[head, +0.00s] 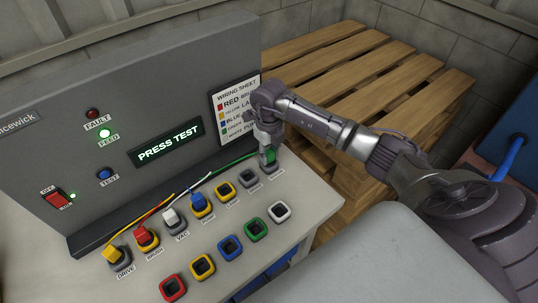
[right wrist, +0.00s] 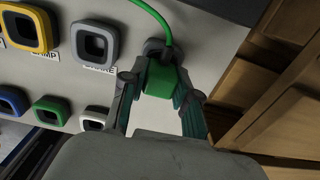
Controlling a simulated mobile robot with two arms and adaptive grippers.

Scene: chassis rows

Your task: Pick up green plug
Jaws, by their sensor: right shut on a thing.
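The green plug (right wrist: 160,80) sits between the two fingers of my right gripper (right wrist: 158,92) in the right wrist view. The gripper is shut on it, and a green cable runs up from its far end. In the head view my right gripper (head: 267,150) is at the right end of the upper socket row, with the green plug (head: 270,156) at its tip. The plug is over or in the last grey socket; I cannot tell how deep it sits. My left gripper does not show.
A front row holds coloured empty sockets (head: 255,229). The grey panel (head: 130,100) stands behind. A wooden pallet stack (head: 340,60) is at the right.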

